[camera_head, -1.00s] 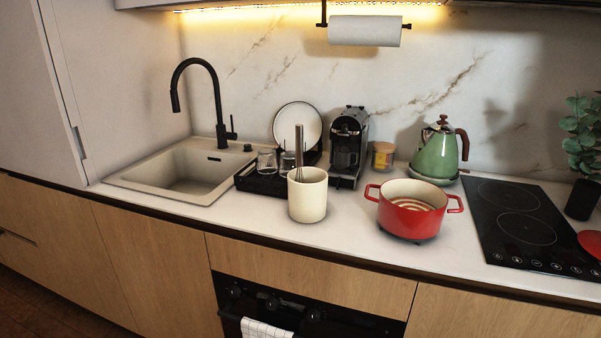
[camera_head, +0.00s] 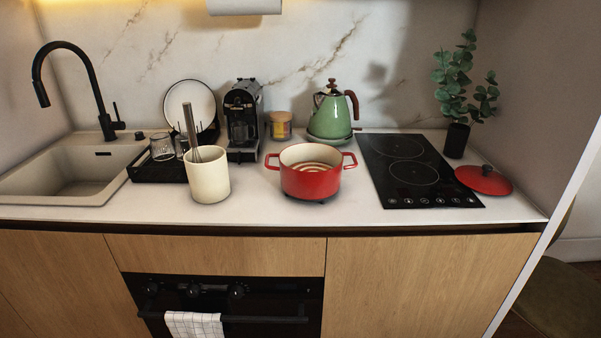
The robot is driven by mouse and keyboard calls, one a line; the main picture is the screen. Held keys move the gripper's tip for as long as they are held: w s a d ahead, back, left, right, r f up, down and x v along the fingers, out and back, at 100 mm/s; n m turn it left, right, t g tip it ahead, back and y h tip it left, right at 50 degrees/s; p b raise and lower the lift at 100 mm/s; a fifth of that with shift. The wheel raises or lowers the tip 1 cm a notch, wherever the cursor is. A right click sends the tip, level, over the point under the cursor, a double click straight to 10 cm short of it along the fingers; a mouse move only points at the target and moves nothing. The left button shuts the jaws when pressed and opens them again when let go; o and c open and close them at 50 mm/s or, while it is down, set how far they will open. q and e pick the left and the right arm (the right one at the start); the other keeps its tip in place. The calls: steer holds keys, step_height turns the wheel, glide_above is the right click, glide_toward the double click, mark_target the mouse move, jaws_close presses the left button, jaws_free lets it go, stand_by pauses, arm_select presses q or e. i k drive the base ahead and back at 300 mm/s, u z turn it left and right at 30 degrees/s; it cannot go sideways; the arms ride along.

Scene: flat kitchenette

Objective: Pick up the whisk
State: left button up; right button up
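The whisk (camera_head: 189,126) stands in a cream utensil crock (camera_head: 208,178) on the white counter, left of the middle. Its grey handle sticks up out of the crock and leans slightly left. The top of its wires shows at the rim, and the lower part is hidden inside the crock. Neither of my grippers shows in the head view.
A red pot (camera_head: 310,180) stands right of the crock, and a black dish rack (camera_head: 157,171) with glasses is behind it at left. A coffee machine (camera_head: 243,118), green kettle (camera_head: 331,115) and black hob (camera_head: 412,172) are further back or right. Counter in front of the crock is clear.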

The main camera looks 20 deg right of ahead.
mark_target(187, 106)
steer(key=u, duration=0.2)
steer(key=k, duration=0.4)
steer(key=z, duration=1.05)
steer(key=i, duration=1.25)
steer(key=u, duration=0.5)
